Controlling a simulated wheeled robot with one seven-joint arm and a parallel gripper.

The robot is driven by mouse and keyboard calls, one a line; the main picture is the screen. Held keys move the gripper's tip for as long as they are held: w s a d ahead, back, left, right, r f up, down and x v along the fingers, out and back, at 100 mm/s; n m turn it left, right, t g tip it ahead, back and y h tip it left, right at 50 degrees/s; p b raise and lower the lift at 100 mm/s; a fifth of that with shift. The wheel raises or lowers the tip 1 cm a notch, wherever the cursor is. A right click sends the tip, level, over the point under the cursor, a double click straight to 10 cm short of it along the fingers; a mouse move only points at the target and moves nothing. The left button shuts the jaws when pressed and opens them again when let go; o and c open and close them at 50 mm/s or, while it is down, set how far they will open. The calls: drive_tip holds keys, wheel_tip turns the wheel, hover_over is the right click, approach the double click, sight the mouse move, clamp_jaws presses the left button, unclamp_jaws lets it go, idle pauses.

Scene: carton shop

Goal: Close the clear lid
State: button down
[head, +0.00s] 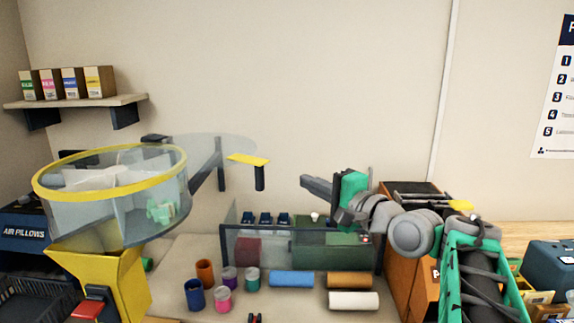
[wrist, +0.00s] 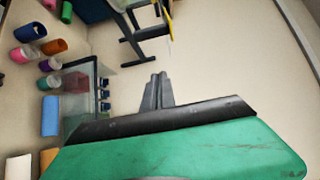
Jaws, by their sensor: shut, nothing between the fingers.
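The clear lid (head: 232,146) is a faint see-through disc in the head view. It stands open, behind and to the right of the clear round bin (head: 110,210) with a yellow rim. A dark bar (head: 207,167) shows at the lid, and a flat yellow tab (head: 248,159) on a dark post shows at its right. My gripper (head: 306,185) is right of the tab, apart from it, fingers pointing left. The fingers are together and empty; they also show in the wrist view (wrist: 157,80). A yellow strip (wrist: 168,20), perhaps the tab, shows beyond them.
The bin sits on a yellow funnel (head: 105,275). Below my gripper are a clear-walled rack (head: 228,243) and several coloured cups and rolls, including a blue roll (head: 291,279). A shelf (head: 75,102) with boxes is at the upper left.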

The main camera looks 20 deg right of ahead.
drive_tip(key=w+a+p, duration=0.3)
drive_tip(key=w+a, duration=0.2)
drive_tip(key=a, duration=0.2)
drive_tip(key=shift+w+f+p, duration=0.15)
drive_tip(key=shift+w+p, duration=0.25)
